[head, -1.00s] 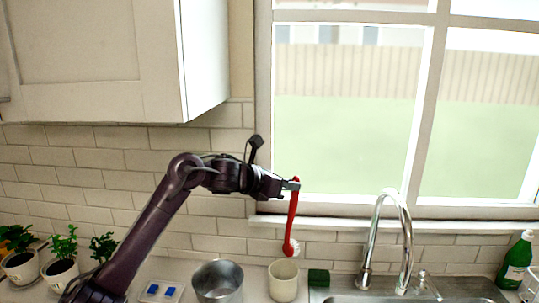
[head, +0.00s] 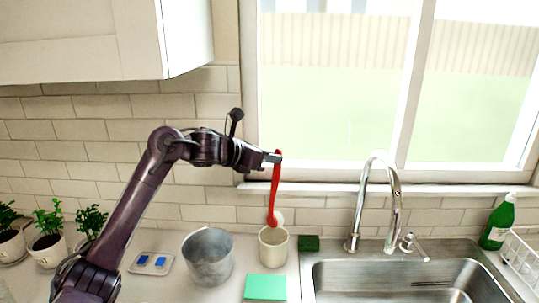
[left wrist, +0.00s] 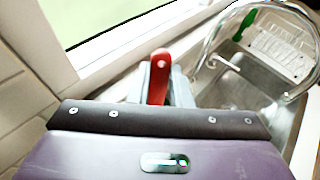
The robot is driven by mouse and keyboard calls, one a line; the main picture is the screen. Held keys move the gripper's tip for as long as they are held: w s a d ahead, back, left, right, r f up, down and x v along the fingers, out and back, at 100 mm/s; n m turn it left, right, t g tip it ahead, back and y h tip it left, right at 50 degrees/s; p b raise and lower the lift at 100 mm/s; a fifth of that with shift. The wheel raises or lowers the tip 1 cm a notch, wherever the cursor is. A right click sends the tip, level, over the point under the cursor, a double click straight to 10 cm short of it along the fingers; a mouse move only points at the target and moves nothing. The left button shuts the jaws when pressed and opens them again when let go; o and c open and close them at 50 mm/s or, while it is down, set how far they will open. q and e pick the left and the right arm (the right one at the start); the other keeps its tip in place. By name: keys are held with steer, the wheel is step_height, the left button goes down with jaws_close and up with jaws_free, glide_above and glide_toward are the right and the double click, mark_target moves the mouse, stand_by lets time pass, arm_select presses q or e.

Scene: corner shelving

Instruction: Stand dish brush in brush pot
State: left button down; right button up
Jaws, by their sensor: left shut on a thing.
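The red dish brush (head: 275,190) hangs upright with its white bristle head down. My left gripper (head: 272,158) is shut on the upper end of its handle, and the red handle also shows between the fingers in the left wrist view (left wrist: 159,77). The cream brush pot (head: 273,250) stands on the counter below the brush. The brush head is at about the height of the pot's rim in the head view; I cannot tell whether it is over the opening or behind it. The right gripper is not in view.
A grey metal pot (head: 207,257) stands left of the brush pot. A green sponge (head: 309,243) lies right of it, and a green cloth (head: 265,287) in front. The sink (head: 420,280) and faucet (head: 374,200) are to the right, the window behind.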

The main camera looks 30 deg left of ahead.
mark_target(274, 181)
arm_select(q)
steer(key=shift+f+b, duration=1.5)
steer(key=shift+f, duration=0.45)
step_height(274, 181, down, 3)
steer(key=b, duration=0.3)
steer(key=shift+f, duration=0.15)
steer(key=shift+f+b, duration=0.5)
steer(key=shift+f, duration=0.15)
steer(key=c, duration=1.2)
jaws_free()
steer(key=shift+c, duration=0.2)
steer(key=b+v, duration=0.3)
steer(key=v, duration=0.4)
steer(key=shift+s+r, duration=0.2)
steer(key=shift+s, duration=0.15)
